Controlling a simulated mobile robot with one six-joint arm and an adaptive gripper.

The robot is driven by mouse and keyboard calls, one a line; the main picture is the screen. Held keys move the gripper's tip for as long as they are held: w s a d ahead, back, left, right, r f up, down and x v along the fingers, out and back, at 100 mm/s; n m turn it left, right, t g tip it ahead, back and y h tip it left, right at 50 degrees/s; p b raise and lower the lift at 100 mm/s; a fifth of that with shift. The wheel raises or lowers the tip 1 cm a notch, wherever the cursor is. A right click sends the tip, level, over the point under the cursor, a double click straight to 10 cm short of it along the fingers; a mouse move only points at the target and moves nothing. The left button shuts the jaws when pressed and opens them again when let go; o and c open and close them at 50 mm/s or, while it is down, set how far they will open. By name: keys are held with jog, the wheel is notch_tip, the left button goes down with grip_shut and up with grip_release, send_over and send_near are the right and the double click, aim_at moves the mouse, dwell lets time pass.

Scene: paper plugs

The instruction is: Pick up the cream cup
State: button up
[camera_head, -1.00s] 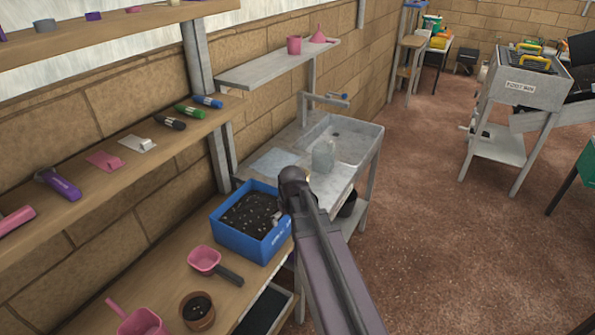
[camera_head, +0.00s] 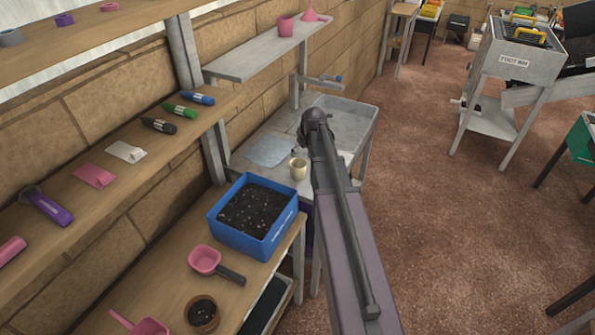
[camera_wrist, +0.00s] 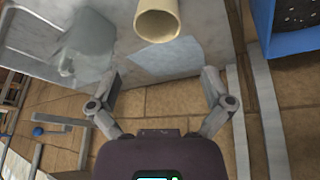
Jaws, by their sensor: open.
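The cream cup (camera_head: 298,169) stands on the grey sink bench, just left of my arm in the head view. In the wrist view the cup (camera_wrist: 157,22) is at the top middle, its round mouth showing and its far part cut off by the frame edge. My gripper (camera_wrist: 160,78) is open and empty, with its two fingers spread wide. The cup lies beyond the fingertips, roughly in line with the gap between them and not between the fingers. In the head view my arm hides most of the gripper.
A clear glass jar (camera_wrist: 90,42) stands beside the cup, to its left in the wrist view. A pale blue sheet (camera_head: 268,151) lies on the bench. A blue soil box (camera_head: 252,218) stands nearby on the wooden bench. A shelf (camera_head: 258,55) hangs above the sink bench.

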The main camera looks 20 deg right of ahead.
jog(key=b, duration=0.8)
send_near(298, 166)
jog(key=shift+a+f, duration=0.35)
jog(key=shift+f, duration=0.4)
jog(key=shift+a+f, duration=0.35)
jog(key=shift+f, duration=0.35)
jog(key=shift+f, duration=0.15)
jog(key=shift+d+b+x, duration=0.2)
jog(key=shift+b+x, duration=2.15)
jog(key=shift+x, duration=0.15)
jog(key=c, duration=1)
jog(key=shift+c, duration=0.2)
